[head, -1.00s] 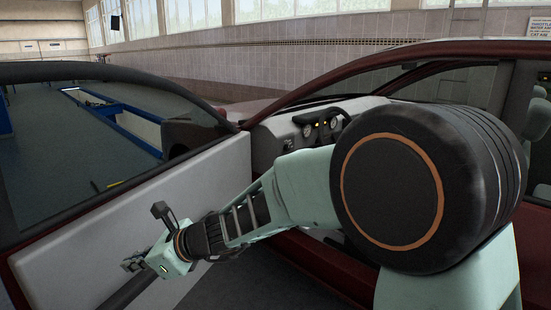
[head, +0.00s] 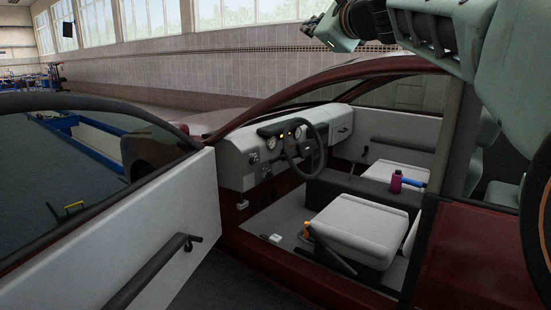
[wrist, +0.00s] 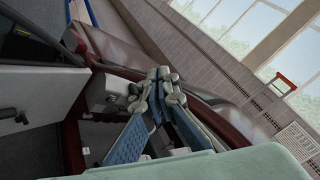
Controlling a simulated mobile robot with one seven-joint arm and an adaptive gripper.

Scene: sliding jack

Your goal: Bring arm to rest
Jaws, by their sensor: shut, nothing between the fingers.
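My gripper (wrist: 164,78) shows in the wrist view with its two blue-grey fingers drawn together at the tips and nothing between them. The car behind it is tilted in that view. The arm touches nothing that I can see.
A dark red car stands with its door (head: 150,240) open at the left. A tiled wall (head: 230,60) with windows runs behind.

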